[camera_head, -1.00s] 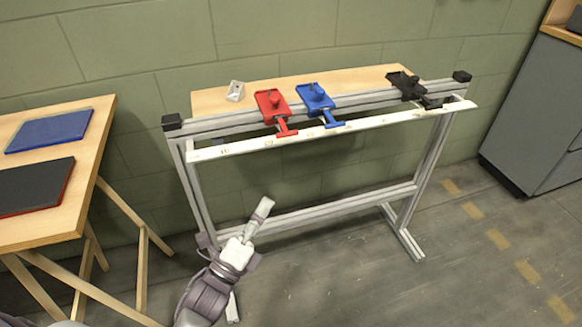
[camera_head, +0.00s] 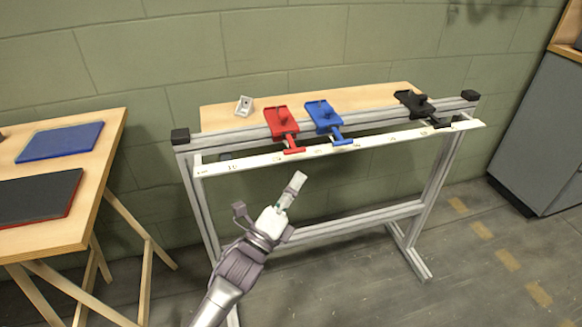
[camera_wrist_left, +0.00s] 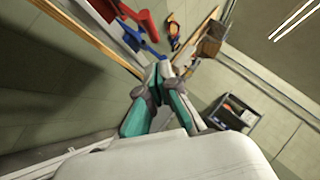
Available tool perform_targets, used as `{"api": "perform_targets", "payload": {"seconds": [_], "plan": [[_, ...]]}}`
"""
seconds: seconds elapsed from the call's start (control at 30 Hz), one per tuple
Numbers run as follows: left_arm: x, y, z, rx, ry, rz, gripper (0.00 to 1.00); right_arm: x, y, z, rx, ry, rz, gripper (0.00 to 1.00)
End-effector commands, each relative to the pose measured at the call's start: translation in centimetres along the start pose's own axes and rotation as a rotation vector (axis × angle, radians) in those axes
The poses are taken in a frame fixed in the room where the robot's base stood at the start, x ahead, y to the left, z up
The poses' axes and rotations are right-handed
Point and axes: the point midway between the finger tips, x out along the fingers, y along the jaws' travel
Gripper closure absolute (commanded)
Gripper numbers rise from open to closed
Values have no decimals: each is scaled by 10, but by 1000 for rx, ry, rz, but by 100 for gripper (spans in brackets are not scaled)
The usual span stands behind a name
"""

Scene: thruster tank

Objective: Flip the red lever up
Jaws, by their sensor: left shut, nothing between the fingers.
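The red lever (camera_head: 282,124) is mounted on the rail of the metal frame, its T-shaped handle hanging forward and down over the white strip. My left gripper (camera_head: 298,178) is shut and empty, below and in front of the red handle, apart from it. In the left wrist view the shut fingers (camera_wrist_left: 160,72) point toward the frame, with the red lever (camera_wrist_left: 141,20) beyond them at the top. My right gripper does not show.
A blue lever (camera_head: 324,116) sits just right of the red one, and a black lever (camera_head: 414,104) farther right. The white strip (camera_head: 225,168) runs along the front. A wooden table (camera_head: 100,165) with flat panels stands at left. A grey cabinet (camera_head: 545,125) stands at right.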

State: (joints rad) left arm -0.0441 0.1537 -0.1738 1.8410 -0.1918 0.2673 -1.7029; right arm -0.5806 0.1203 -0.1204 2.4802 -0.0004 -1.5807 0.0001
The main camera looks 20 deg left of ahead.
Motion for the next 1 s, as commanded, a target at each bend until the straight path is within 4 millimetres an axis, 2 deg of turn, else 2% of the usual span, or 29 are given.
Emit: {"api": "perform_targets", "payload": {"seconds": [0.1, 0.3, 0.83, 1.0], "plan": [[13, 0, 15, 4, 1, -1, 100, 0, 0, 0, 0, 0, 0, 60], [24, 0, 26, 2, 0, 1, 100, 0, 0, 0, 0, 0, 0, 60], [26, -1, 28, -4, 0, 5, 100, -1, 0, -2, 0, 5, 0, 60], [27, -4, 30, -21, 0, 22, 100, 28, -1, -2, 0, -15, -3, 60]]}}
